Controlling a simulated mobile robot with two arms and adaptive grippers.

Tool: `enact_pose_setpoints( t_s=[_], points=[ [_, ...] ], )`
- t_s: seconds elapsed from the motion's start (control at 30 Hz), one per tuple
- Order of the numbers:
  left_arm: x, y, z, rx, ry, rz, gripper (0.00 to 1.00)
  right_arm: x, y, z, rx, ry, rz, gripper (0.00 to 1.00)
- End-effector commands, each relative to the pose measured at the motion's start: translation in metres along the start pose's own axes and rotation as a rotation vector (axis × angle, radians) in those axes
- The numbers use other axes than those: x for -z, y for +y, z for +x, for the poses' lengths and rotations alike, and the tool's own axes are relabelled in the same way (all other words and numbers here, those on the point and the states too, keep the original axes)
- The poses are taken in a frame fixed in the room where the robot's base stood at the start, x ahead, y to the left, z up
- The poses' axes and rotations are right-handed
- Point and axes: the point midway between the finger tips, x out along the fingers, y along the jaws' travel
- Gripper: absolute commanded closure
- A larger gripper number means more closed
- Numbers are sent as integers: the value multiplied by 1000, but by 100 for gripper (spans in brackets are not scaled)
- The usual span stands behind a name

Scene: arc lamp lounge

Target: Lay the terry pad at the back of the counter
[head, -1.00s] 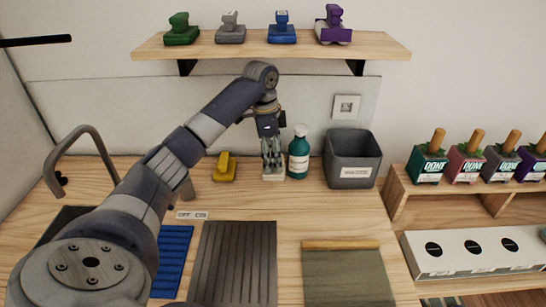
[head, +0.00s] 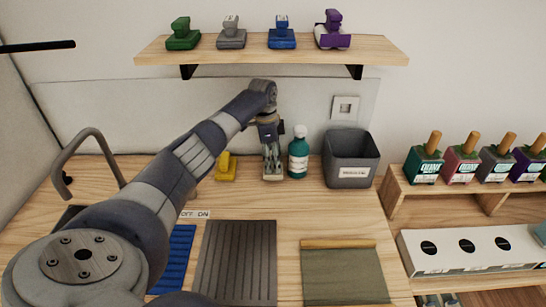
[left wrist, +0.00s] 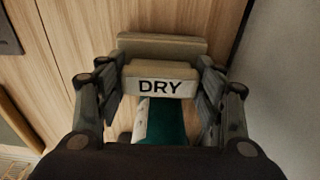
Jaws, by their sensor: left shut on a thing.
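The terry pad, a beige block with a raised part labelled DRY (left wrist: 160,86), is between the fingers of my left gripper (head: 272,168). The left wrist view shows the gripper's fingers on both sides of it (left wrist: 161,95). In the head view the gripper points down at the back of the counter (head: 130,180), just left of a teal bottle (head: 298,158). The pad's lower end is at or just above the counter; I cannot tell whether it touches. My right gripper is not in view.
A dark grey bin (head: 350,158) stands right of the bottle, and a yellow handled block (head: 226,167) sits left of the gripper. A shelf (head: 270,50) with several coloured handled blocks hangs above. Blue, dark grey (head: 237,262) and olive mats (head: 345,272) lie in front.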

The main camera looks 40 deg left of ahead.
Motion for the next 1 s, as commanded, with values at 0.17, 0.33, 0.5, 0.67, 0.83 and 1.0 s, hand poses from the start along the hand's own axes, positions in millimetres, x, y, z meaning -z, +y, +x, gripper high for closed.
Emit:
enact_pose_setpoints(
  t_s=[0.17,0.33,0.5,0.67,0.83,1.0],
  points=[
    [-1,-4,8,1,1,-1,63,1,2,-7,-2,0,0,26],
    [-1,-4,10,2,1,0,63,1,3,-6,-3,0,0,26],
    [-1,-4,12,1,1,0,63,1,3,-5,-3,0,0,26],
    [-1,-4,13,1,1,0,20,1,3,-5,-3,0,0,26],
    [-1,-4,13,1,1,0,18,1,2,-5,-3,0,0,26],
    [-1,-4,12,1,1,0,18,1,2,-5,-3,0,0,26]
  ],
)
